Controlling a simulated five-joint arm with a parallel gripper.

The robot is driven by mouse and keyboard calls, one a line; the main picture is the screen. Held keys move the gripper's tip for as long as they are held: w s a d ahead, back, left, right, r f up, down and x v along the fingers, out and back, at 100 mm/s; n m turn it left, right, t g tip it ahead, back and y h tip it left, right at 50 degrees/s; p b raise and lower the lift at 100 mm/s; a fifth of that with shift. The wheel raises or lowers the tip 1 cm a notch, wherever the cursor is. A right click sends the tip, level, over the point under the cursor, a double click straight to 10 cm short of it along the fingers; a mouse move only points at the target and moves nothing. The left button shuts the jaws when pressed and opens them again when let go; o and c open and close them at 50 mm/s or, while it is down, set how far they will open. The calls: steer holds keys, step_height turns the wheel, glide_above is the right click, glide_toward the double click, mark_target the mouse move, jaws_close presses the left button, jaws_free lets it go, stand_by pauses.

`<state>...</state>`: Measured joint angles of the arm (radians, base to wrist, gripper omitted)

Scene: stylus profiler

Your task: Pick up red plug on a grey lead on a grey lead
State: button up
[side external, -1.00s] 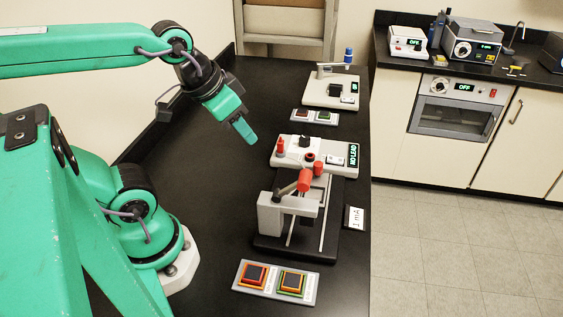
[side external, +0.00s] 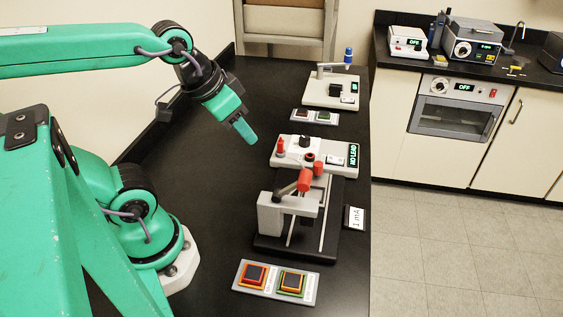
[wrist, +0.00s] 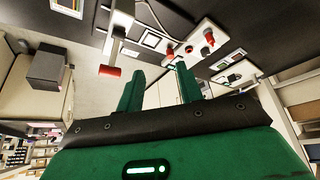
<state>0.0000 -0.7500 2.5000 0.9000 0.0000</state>
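Two small red upright pieces stand at the pale unit (side external: 290,160) with a "NO LEAD" display: one at its left end (side external: 281,147), another at its front edge (side external: 317,168). My gripper (side external: 245,132) hangs above the bench, left of and higher than the unit, touching nothing. In the wrist view my gripper (wrist: 158,78) has its two green fingers apart with nothing between them.
A grey stand (side external: 274,219) with a red-ended lever (side external: 304,181) is just in front of the unit. A plate with two square buttons (side external: 276,279) lies nearer. Another pale instrument (side external: 330,92) stands behind. The black bench left of the unit is clear.

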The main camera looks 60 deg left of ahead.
steer(key=shift+o, duration=0.2)
steer(key=shift+o, duration=0.8)
steer(key=shift+w, duration=0.1)
